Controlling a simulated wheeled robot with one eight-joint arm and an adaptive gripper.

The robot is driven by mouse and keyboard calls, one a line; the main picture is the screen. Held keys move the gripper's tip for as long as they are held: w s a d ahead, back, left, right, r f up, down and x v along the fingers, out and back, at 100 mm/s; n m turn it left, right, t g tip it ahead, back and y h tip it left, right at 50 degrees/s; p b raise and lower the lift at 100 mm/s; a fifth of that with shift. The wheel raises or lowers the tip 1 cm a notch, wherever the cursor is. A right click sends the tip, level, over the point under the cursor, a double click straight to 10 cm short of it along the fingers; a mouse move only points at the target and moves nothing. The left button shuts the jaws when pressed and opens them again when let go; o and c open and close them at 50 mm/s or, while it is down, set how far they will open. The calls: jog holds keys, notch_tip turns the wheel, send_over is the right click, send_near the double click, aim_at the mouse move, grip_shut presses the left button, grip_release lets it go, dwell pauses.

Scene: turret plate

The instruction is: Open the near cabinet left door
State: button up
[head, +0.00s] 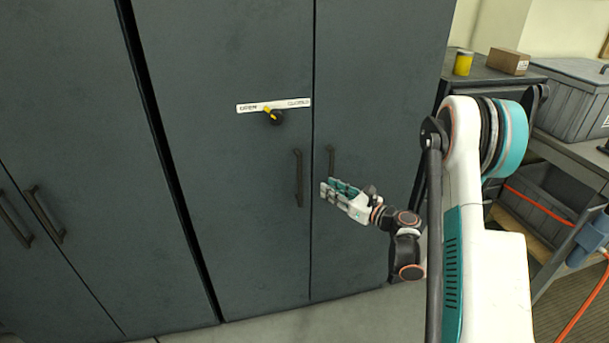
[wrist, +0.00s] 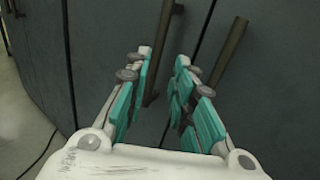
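The near cabinet's left door (head: 235,200) is a dark grey panel and stands shut, flush with the right door (head: 375,90). Its black vertical handle (head: 298,178) is beside the seam; it also shows in the wrist view (wrist: 162,50). My gripper (head: 328,188) is open and empty, just right of that handle in the head view, with a visible gap to it. In the wrist view my gripper (wrist: 162,62) has its fingers spread, and the left door's handle appears between the fingertips. I cannot tell the depth left between them.
The right door's handle (head: 331,161) is close by, behind my gripper; in the wrist view it stands right of the fingers (wrist: 228,50). A black and yellow knob (head: 274,116) sits below an OPEN label. Another cabinet (head: 60,130) adjoins on the left. A cluttered bench stands right.

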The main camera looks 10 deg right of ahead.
aim_at(300, 173)
jog(key=b+x, duration=0.3)
jog(key=x, duration=1)
jog(key=shift+w+a, duration=0.25)
jog(key=shift+w, duration=0.05)
grip_shut()
